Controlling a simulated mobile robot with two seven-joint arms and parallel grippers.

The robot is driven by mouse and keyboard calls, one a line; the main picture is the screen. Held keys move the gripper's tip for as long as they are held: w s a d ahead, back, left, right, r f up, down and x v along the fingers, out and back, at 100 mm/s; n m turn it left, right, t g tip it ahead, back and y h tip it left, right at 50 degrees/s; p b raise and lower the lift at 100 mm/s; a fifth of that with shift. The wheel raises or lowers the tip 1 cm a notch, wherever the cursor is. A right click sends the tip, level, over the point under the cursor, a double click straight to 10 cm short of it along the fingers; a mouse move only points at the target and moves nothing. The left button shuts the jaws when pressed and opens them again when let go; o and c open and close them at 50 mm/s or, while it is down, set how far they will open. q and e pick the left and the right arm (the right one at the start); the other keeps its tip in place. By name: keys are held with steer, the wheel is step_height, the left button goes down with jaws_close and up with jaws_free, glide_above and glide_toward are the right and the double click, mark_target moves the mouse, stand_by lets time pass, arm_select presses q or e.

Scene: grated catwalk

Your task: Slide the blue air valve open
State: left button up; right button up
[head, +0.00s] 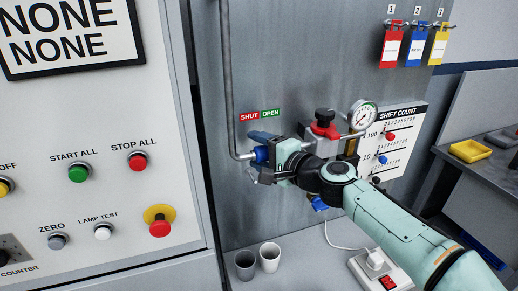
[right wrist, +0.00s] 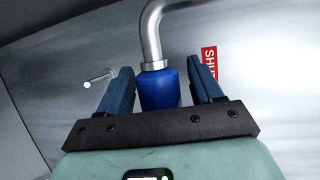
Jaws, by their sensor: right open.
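The blue air valve (head: 261,154) is a blue sleeve on the grey pipe, below the red SHUT label (head: 249,116) and the green OPEN label (head: 271,113). My right gripper partly hides it, so I cannot tell which label it lines up with. My right gripper (head: 257,152) reaches it from the right. In the right wrist view the blue valve (right wrist: 158,88) stands between the two dark blue fingers of my open gripper (right wrist: 160,66), with a gap visible on either side. Part of the red label (right wrist: 209,60) shows behind the right finger. My left gripper is out of view.
A regulator with a red collar (head: 324,130) and a pressure gauge (head: 363,115) sit just right of my gripper. A control panel (head: 110,190) stands close on the left. Two cups (head: 269,257) and a power strip (head: 375,272) stand below on the ledge.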

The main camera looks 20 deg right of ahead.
steer(key=c, duration=1)
steer(key=shift+o, duration=0.2)
steer(key=d, duration=0.3)
steer(key=shift+d+b, duration=0.2)
steer(key=shift+b, duration=0.2)
steer(key=o, duration=1)
steer(key=shift+c, duration=0.2)
steer(key=shift+s+d, duration=0.1)
steer(key=shift+s, duration=0.1)
